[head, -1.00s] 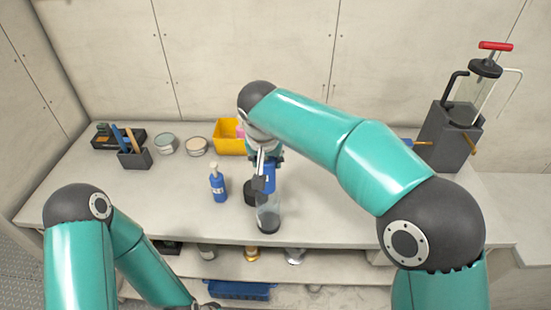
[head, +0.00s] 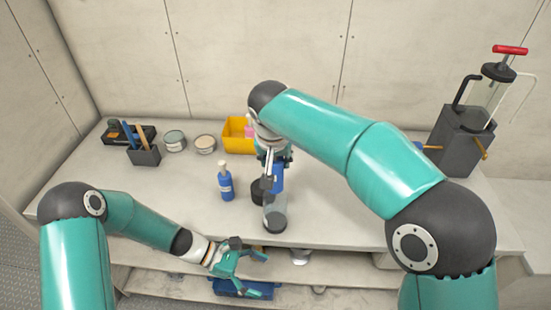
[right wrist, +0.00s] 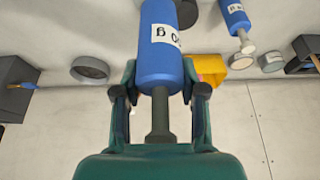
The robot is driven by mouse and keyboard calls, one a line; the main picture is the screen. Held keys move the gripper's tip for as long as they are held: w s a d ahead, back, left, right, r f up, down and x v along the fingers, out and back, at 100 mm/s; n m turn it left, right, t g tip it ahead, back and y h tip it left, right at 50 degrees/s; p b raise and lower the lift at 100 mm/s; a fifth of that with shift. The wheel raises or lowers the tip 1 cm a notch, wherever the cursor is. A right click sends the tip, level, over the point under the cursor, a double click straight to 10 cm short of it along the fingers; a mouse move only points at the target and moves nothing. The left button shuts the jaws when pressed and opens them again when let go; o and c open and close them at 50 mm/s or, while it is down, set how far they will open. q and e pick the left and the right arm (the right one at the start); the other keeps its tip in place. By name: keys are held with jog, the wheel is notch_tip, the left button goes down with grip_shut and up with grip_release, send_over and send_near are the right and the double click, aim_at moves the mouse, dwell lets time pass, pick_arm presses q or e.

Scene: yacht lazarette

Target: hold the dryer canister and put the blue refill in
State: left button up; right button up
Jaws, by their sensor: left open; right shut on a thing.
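The dryer canister (head: 275,213), a clear cylinder with a dark base, stands upright near the bench's front edge. My right gripper (head: 270,163) is above it, shut on the blue refill (head: 278,178). The refill, with a white label and dark stem, fills the middle of the right wrist view (right wrist: 160,62), between the fingers of the gripper (right wrist: 160,100). It overlaps the canister's top in the head view; I cannot tell whether its end is inside. My left gripper (head: 264,273) is open and empty, below and in front of the bench edge, apart from the canister.
A black round part (head: 258,192) sits beside the canister. A yellow bin (head: 233,136), two tins and tool holders line the back left. A pump unit (head: 462,140) stands at right. A blue tray (head: 238,288) lies on the shelf below.

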aim_at(271, 218)
pick_arm(q)
jog(key=w+a+r+n+t, duration=0.1)
jog(key=w+a+r, duration=0.1)
jog(key=w, duration=0.2)
jog(key=w+a+r+n+t+h, duration=0.1)
jog(key=w+a+r+t, duration=0.1)
jog(key=w, duration=0.2)
jog(key=w+a+r+n+t, duration=0.1)
jog(key=w+a+r+t, duration=0.1)
jog(key=w, duration=0.2)
jog(key=shift+w+a+r+n+h, duration=0.15)
jog(key=shift+w+a+n+h, duration=0.15)
jog(key=shift+w+n+h, duration=0.1)
jog(key=shift+a, duration=0.1)
jog(key=shift+x, duration=4.9)
jog(key=shift+w, duration=0.1)
jog(key=c, duration=1)
jog(key=shift+c, duration=0.2)
